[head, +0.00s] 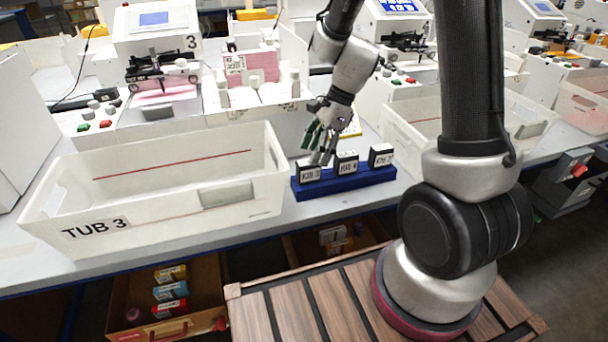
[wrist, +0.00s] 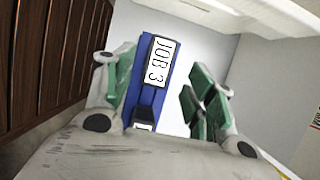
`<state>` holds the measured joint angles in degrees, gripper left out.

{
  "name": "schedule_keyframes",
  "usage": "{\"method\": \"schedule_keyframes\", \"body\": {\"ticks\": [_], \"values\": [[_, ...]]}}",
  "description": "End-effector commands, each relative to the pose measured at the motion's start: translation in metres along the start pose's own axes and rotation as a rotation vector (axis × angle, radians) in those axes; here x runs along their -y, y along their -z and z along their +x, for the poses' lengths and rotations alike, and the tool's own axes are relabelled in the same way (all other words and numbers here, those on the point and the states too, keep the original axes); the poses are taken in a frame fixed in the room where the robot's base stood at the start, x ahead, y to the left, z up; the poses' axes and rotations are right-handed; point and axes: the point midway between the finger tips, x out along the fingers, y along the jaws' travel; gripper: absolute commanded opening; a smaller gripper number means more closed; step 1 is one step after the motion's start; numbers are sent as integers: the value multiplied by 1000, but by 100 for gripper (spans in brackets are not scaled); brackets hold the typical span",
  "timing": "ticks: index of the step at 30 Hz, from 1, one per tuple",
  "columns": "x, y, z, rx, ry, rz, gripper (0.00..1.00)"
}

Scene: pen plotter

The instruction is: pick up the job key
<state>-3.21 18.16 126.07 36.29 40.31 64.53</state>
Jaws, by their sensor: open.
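Three black job keys with white labels stand in a blue rack (head: 345,183) on the bench. The leftmost key (head: 310,172) is under my gripper; the middle key (head: 346,162) and right key (head: 381,155) have labels too small to read surely. My gripper (head: 322,148) is open and empty, pointing down just above the left end of the rack. In the wrist view a key labelled JOB 3 (wrist: 160,62) shows between and beyond the green-padded fingers (wrist: 160,95), apart from them. A second key (wrist: 144,120) is mostly hidden by my gripper's body.
A white tub marked TUB 3 (head: 180,226) stands close to the left of the rack. Another white tub (head: 410,112) is behind and right. A white plotter numbered 3 (head: 160,50) stands behind. An open drawer (head: 165,262) with coloured boxes is below the bench.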

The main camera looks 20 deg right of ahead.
Motion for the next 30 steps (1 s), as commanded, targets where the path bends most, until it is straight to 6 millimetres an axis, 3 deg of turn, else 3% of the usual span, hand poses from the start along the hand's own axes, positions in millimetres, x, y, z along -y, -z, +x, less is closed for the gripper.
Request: {"method": "schedule_keyframes", "body": {"ticks": [12,20,28,30], "values": [[-2,1,58,-1,-3,-3,55],[-2,1,63,-1,-1,-5,55],[-2,1,62,-1,-1,-5,10],[-2,1,62,-1,-1,-5,8]]}}
